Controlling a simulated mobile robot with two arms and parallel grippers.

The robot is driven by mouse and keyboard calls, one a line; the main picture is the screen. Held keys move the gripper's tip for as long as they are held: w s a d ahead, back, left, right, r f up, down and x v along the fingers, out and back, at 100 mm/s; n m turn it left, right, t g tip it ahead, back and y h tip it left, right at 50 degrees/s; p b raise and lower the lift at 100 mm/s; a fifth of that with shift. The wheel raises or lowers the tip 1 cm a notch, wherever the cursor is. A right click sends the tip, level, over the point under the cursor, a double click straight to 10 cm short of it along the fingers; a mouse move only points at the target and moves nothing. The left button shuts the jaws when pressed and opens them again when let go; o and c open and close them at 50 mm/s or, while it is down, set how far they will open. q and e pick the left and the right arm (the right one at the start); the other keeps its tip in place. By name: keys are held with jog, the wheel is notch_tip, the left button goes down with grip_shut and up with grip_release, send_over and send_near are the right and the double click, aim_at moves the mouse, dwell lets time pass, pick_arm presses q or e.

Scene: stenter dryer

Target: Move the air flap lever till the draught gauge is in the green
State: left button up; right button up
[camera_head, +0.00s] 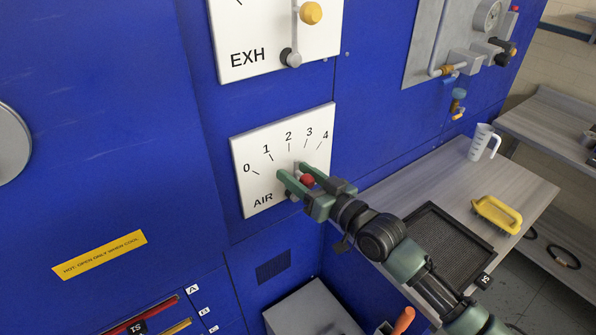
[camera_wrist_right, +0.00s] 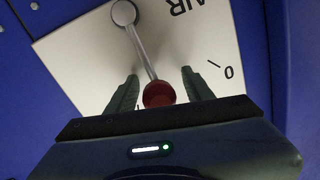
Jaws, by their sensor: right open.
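The air flap lever is on the white AIR plate (camera_head: 262,163), which has a 0 to 4 scale. Its red knob (camera_head: 307,181) is partly hidden by my gripper in the head view. In the right wrist view the lever's grey rod (camera_wrist_right: 142,48) runs from a round pivot to the red knob (camera_wrist_right: 158,94). My right gripper (camera_head: 292,171) is open, its two green fingers (camera_wrist_right: 160,90) on either side of the knob, with gaps visible. The scale mark the lever points to is unclear. A small round gauge (camera_head: 488,15) is at upper right; its reading is too small to tell.
The EXH plate (camera_head: 262,50) with a yellow-knobbed lever (camera_head: 311,13) is above. Pipes and valves (camera_head: 470,60) are at upper right. A bench (camera_head: 450,178) at right holds a dark mesh tray (camera_head: 440,240), yellow brush (camera_head: 497,214) and jug (camera_head: 482,142). A grey box (camera_head: 310,310) stands below.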

jog(key=shift+c, duration=0.3)
grip_shut()
dwell(1.2)
